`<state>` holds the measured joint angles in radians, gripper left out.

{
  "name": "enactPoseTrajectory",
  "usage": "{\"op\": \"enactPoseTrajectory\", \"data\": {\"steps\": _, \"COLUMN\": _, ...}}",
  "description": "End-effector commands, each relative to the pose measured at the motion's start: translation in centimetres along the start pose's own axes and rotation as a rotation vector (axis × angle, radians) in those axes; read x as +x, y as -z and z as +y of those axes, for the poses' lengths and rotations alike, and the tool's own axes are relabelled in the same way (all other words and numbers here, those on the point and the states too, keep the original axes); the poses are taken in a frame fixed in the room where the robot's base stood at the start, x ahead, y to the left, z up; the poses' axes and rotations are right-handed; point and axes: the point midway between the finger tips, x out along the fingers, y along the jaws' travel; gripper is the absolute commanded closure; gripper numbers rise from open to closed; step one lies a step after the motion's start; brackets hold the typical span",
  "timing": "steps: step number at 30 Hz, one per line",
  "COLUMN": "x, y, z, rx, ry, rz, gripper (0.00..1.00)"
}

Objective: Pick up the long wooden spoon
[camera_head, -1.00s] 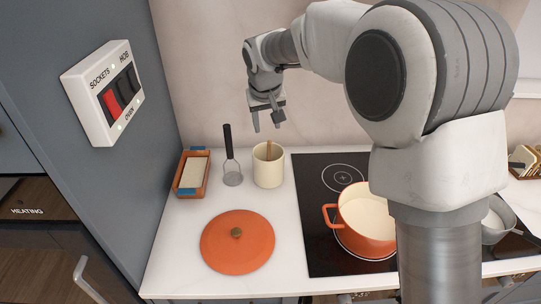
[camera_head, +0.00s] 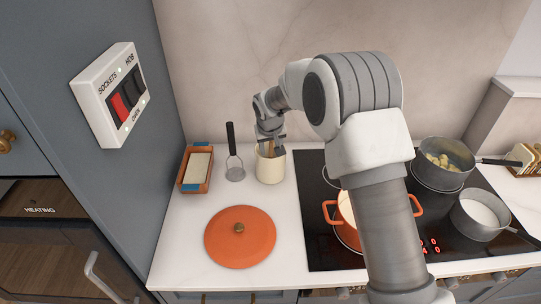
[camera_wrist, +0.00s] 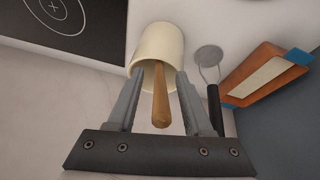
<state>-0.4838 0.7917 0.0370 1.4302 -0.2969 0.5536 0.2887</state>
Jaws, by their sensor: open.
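The wooden spoon (camera_wrist: 160,98) stands in a cream crock (camera_head: 271,168), its brown handle sticking up out of the rim. In the wrist view the crock (camera_wrist: 158,45) lies beyond my fingers, and the handle is between them. My gripper (camera_head: 270,143) is at the crock's mouth. Its two fingers are open, one on each side of the handle, with a gap visible on both sides in the wrist view (camera_wrist: 158,95). The spoon's lower part is hidden inside the crock.
A black-handled masher (camera_head: 232,150) stands left of the crock, beside an orange dish (camera_head: 184,181). An orange lid (camera_head: 240,245) lies in front. The hob (camera_head: 318,230) to the right bears an orange pot (camera_head: 418,206) and grey pans (camera_head: 440,178). Worktop left of the lid is clear.

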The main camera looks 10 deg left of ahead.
Motion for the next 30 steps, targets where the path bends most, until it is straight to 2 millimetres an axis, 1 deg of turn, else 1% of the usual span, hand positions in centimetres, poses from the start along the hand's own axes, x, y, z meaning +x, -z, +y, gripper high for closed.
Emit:
{"op": "enactPoseTrajectory", "data": {"steps": 4, "x": 1.09, "y": 0.01, "z": 0.03, "rx": 0.0, "ry": -0.001, "rz": 0.0, "gripper": 0.49}}
{"op": "enactPoseTrajectory", "data": {"steps": 11, "x": 1.27, "y": 0.01, "z": 0.03, "rx": 0.0, "ry": 0.0, "rz": 0.001, "gripper": 0.49}}
{"op": "enactPoseTrajectory", "data": {"steps": 12, "x": 1.27, "y": 0.01, "z": 0.03, "rx": 0.0, "ry": -0.001, "rz": 0.001, "gripper": 0.51}}
{"op": "enactPoseTrajectory", "data": {"steps": 20, "x": 1.25, "y": 0.0, "z": 0.02, "rx": -0.001, "ry": 0.0, "rz": 0.0, "gripper": 0.98}}
{"op": "enactPoseTrajectory", "data": {"steps": 21, "x": 1.25, "y": 0.0, "z": 0.02, "rx": -0.001, "ry": 0.0, "rz": 0.001, "gripper": 1.0}}
{"op": "enactPoseTrajectory", "data": {"steps": 30, "x": 1.23, "y": 0.01, "z": 0.01, "rx": -0.001, "ry": 0.0, "rz": 0.001, "gripper": 1.0}}
